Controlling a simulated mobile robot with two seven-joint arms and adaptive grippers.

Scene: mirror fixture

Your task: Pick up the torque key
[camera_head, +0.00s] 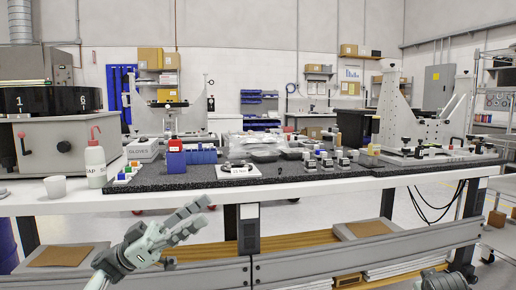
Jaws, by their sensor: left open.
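I cannot make out the torque key for certain at this size. A small white tray (226,174) with a dark item on it lies on the dark speckled mat (180,182), near its front edge. Several small blocks with coloured tops stand on the mat to the right of that tray. My left gripper (205,211) is open and empty, in front of and below the bench's front edge, to the left of the tray. My right gripper does not show.
The white bench (350,184) runs across the view. A white wash bottle (95,165) and a cup (55,187) stand at its left. Blue bins (201,155) stand at the back of the mat. A large white fixture (400,110) stands at the right.

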